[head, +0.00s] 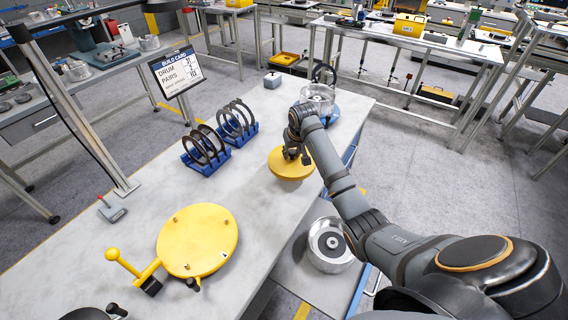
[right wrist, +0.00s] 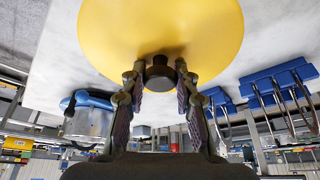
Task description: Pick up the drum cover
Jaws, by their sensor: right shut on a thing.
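The drum cover is a round yellow disc (head: 290,165) with a dark centre knob, near the right edge of the grey table (head: 150,205). My right gripper (head: 292,152) is above it, its fingers pointing down at the centre. In the right wrist view the yellow disc (right wrist: 160,25) fills the top, and the two fingers (right wrist: 160,78) are closed on either side of its dark knob (right wrist: 160,72). I cannot tell whether the disc touches the table. My left gripper is not in view.
Blue racks (head: 208,165) hold dark rings left of the disc. A metal drum (head: 318,98) stands on a blue base behind it. A larger yellow round plate (head: 197,240) with a handle lies in front. Another metal drum (head: 331,244) sits lower, right of the table.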

